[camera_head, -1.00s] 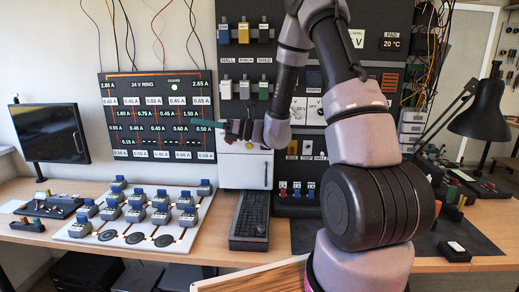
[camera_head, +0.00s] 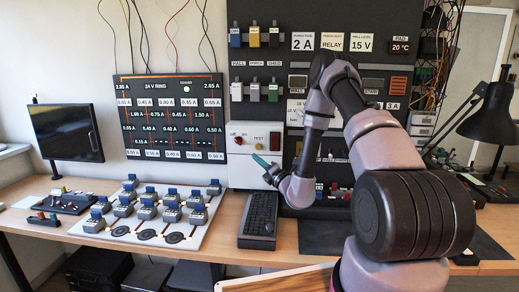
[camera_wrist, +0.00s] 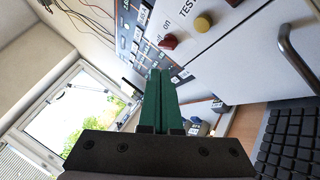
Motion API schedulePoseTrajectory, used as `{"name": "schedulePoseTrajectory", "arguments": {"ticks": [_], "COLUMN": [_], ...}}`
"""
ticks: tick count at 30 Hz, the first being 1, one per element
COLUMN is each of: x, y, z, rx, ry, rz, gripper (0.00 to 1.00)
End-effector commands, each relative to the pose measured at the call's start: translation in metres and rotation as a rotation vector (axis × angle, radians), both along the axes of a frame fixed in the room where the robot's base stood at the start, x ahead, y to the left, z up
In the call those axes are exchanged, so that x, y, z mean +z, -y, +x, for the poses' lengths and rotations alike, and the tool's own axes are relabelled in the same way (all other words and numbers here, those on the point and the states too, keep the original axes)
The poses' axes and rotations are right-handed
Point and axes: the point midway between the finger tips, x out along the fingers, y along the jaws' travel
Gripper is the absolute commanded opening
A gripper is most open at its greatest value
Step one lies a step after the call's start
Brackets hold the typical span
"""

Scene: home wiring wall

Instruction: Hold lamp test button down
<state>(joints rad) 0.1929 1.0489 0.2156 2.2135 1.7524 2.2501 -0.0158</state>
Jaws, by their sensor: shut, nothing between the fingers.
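The white control box (camera_head: 236,172) stands on the bench against the wall. In the head view its upper face shows a TEST label, a small yellow button (camera_head: 258,147) and red parts at left and right. In the wrist view, the yellow button (camera_wrist: 204,22) sits beside the TEST lettering, with a red knob (camera_wrist: 167,41) by the off/on marks. My gripper (camera_head: 256,157) has green fingers, shut and empty, in front of the box just below the yellow button. In the wrist view the fingertips (camera_wrist: 155,73) are apart from the button, below and left of it.
A grey door handle (camera_wrist: 297,50) sticks out from the box. A black keyboard (camera_head: 259,215) lies in front of it. A white board (camera_head: 119,228) with several blue-topped blocks is at left. The 24 V ring panel (camera_head: 171,117) hangs left of the box.

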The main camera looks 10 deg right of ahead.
Motion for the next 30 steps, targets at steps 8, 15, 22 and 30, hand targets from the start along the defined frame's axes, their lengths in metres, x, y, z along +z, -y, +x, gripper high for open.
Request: {"name": "schedulePoseTrajectory", "arguments": {"ticks": [8,15,22,30], "x": [0.000,0.001,0.001,0.000], "y": [0.003,0.013,0.022,0.027], "z": [0.009,0.040,0.068,0.083], "rx": [0.001,0.001,0.000,0.001], "ry": [0.003,0.004,0.003,0.001], "rz": [-0.002,-0.003,-0.002,-0.001], "gripper": [0.00,0.00,0.00,0.00]}}
